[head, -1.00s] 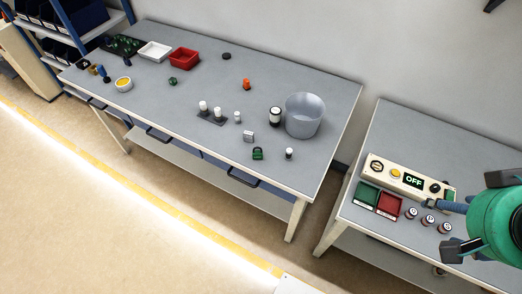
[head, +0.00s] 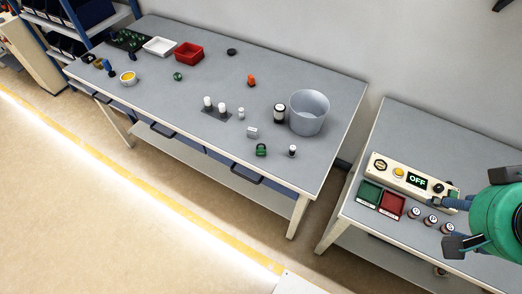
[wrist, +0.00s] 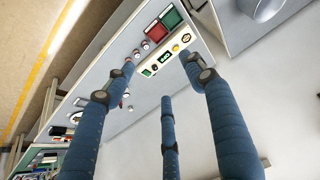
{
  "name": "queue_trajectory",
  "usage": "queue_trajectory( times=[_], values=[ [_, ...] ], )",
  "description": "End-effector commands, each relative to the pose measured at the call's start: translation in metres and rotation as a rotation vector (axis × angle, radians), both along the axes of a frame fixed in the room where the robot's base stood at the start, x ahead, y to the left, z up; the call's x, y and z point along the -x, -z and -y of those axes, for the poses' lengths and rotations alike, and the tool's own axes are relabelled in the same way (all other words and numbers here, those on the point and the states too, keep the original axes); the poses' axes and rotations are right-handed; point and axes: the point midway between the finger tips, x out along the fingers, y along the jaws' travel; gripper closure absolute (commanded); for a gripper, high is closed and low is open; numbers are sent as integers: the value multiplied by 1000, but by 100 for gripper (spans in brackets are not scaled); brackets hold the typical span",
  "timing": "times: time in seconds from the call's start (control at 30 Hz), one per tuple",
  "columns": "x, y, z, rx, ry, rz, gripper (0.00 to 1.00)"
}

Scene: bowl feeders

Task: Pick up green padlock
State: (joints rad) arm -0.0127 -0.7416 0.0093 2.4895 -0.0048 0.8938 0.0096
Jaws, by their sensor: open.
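A small green padlock (head: 261,150) stands near the front edge of the left table, towards its right end, in the head view. A second small green item (head: 178,76) lies farther left on that table; it is too small to tell what it is. My gripper (head: 447,222) is at the right edge of the head view, over the right-hand table and well away from the padlock. In the wrist view its blue fingers (wrist: 163,85) are spread apart with nothing between them. I cannot make out the padlock in the wrist view.
A grey bucket (head: 309,113), a black-and-white cylinder (head: 279,113), a small white box (head: 252,132) and a small bottle (head: 292,151) stand around the padlock. The right table holds a control panel (head: 411,180) reading OFF, and green and red trays (head: 392,206). A gap separates the tables.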

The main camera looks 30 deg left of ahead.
Motion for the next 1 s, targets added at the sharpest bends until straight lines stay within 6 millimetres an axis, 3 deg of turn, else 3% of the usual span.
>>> queue_trajectory(
  times=[0.27,0.47,0.7,1.0],
  values=[
    [-41,4,-27,4,-46,-19,45],
    [-88,15,-71,11,-103,-35,45],
    [-137,42,-143,19,-180,-49,45],
    [-173,95,-254,27,-287,-64,45]
  ],
)
